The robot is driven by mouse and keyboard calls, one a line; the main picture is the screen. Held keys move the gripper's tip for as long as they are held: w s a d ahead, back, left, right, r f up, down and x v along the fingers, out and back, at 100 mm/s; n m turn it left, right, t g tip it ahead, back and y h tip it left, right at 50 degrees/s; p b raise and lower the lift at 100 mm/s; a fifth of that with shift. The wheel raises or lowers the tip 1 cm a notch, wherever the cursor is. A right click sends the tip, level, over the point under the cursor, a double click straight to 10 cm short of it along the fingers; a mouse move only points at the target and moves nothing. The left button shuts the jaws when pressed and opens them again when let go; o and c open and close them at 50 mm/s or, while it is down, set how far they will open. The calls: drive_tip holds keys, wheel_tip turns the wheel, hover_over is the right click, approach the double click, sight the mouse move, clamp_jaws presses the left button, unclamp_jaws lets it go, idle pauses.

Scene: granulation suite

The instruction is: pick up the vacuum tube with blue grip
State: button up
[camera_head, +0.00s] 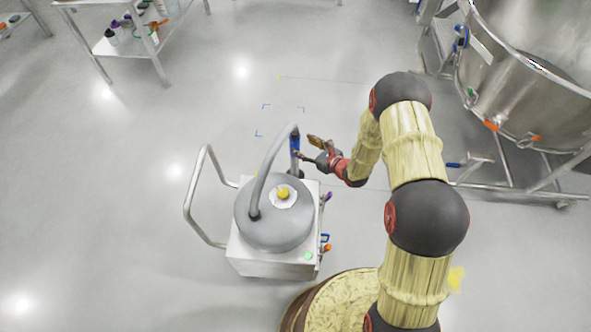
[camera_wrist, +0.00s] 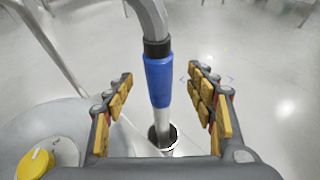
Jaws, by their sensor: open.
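The vacuum tube is a grey curved hose (camera_head: 264,165) that rises from the round grey lid of a vacuum unit and bends down into a straight metal pipe. Its blue grip (camera_head: 295,144) is at the top of that upright pipe, on the unit's far right side. In the wrist view the blue grip (camera_wrist: 159,82) stands upright in the middle, with a black collar above it and the metal pipe going into a dark round opening below. My gripper (camera_wrist: 162,105) is open, one padded finger on each side of the grip, with visible gaps. In the head view my gripper (camera_head: 306,147) is beside the grip.
The vacuum unit (camera_head: 262,257) has a yellow knob (camera_head: 283,193) on its lid and a bent metal handle (camera_head: 190,205) at left. A large steel vessel (camera_head: 530,80) on a frame stands at right. A metal shelf (camera_head: 125,42) is at upper left. Floor around is clear.

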sight(299, 144)
drive_tip(key=b+x, duration=0.1)
drive_tip(key=x, duration=0.2)
drive_tip(key=b+x, duration=0.1)
drive_tip(key=x, duration=0.1)
drive_tip(key=shift+w+a+f, duration=0.15)
drive_tip(key=shift+a+f, duration=0.1)
drive_tip(key=shift+f, duration=0.25)
drive_tip(key=shift+w+a, duration=0.15)
drive_tip(key=shift+w, duration=0.15)
drive_tip(key=shift+c, duration=0.9)
drive_tip(key=c, duration=1.1)
drive_tip(key=shift+r, duration=0.1)
wheel_tip(299, 144, up, 20)
drive_tip(key=p, duration=0.6)
